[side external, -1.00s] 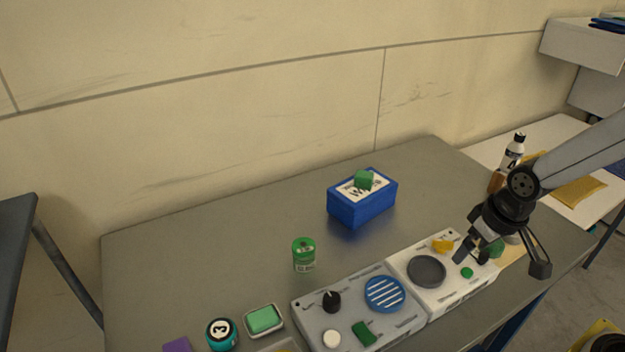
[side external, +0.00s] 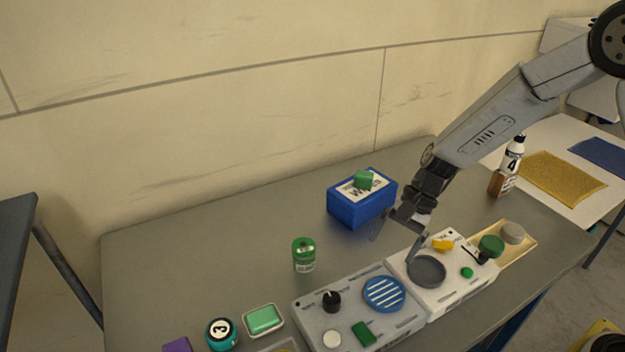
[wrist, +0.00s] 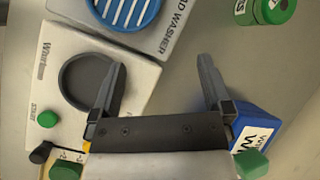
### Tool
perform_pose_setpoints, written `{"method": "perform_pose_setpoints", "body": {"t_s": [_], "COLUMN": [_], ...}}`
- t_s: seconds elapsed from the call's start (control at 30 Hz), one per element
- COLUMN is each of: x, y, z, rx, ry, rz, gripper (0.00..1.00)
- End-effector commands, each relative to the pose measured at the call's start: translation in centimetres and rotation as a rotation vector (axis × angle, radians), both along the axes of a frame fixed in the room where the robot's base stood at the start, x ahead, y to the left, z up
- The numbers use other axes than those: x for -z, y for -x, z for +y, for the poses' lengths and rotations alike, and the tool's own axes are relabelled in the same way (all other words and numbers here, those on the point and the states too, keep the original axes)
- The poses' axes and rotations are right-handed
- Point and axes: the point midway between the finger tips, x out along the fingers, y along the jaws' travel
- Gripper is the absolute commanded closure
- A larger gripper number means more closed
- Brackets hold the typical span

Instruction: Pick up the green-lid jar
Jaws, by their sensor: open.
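The green-lid jar (side external: 304,255) stands upright on the grey table, left of the blue box in the side view. In the wrist view the jar (wrist: 266,10) shows at the top right, cut by the frame edge. My gripper (side external: 392,248) is open and empty, to the right of the jar, above the table near the white panel's left edge and in front of the blue box.
The blue box (side external: 350,209) with a green block (side external: 363,179) on top stands behind my gripper. The white panel (side external: 445,297) and grey panel (side external: 390,335) line the front. A green sponge dish (side external: 281,328) lies front left. Table between jar and box is clear.

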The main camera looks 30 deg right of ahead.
Motion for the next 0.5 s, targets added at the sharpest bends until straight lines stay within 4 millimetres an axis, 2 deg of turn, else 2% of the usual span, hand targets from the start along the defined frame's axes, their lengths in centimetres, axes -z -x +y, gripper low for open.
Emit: {"method": "perform_pose_setpoints", "body": {"t_s": [0.3, 0.5], "x": [1.8, 2.5], "y": [-5.8, -9.1], "z": [4.2, 6.0], "rx": [0.287, 0.423], "ry": [-0.300, -0.482], "rz": [0.220, 0.334], "gripper": [0.00, 0.00]}}
